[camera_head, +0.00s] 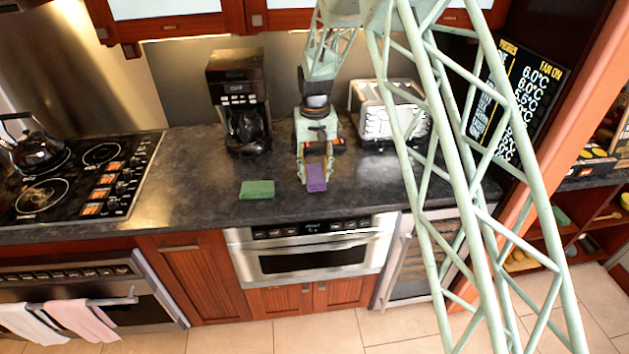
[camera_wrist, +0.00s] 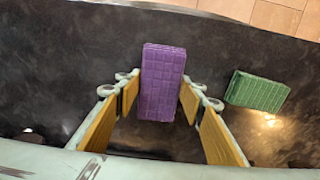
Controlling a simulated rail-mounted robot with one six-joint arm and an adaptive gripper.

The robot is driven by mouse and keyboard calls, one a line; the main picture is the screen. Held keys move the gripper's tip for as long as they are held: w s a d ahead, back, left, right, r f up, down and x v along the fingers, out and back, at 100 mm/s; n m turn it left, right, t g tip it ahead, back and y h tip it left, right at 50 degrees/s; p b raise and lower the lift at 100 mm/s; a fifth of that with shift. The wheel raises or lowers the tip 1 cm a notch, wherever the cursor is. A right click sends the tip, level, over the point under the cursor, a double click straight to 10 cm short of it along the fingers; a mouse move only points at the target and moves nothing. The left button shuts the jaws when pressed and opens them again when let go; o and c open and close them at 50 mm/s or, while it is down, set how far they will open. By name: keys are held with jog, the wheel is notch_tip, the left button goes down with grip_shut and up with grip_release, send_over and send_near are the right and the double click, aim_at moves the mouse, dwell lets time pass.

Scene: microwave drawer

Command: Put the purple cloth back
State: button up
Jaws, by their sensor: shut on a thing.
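The purple cloth (camera_head: 316,178) is a folded, flat block at the counter's front part, in front of the toaster and coffee maker. My gripper (camera_wrist: 161,86) is shut on the purple cloth (camera_wrist: 163,62), with one finger at each long side and the cloth's far end sticking out beyond the fingertips. My gripper also shows in the head view (camera_head: 315,172), pointing down over the counter. I cannot tell whether the cloth touches the counter.
A green cloth (camera_head: 257,189) lies on the dark counter (camera_head: 210,200) to the left of the purple one. A coffee maker (camera_head: 239,90) and a toaster (camera_head: 385,110) stand behind. A stainless microwave drawer (camera_head: 312,255) is below the counter edge, closed. The cooktop (camera_head: 85,185) is at left.

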aim_at(315, 180)
jog(key=shift+w+f, duration=0.1)
jog(key=shift+w, duration=0.25)
jog(key=shift+f, duration=1.65)
jog(key=shift+f, duration=0.15)
jog(key=o, duration=1)
jog(key=shift+c, duration=0.2)
jog(key=shift+r, duration=6.15)
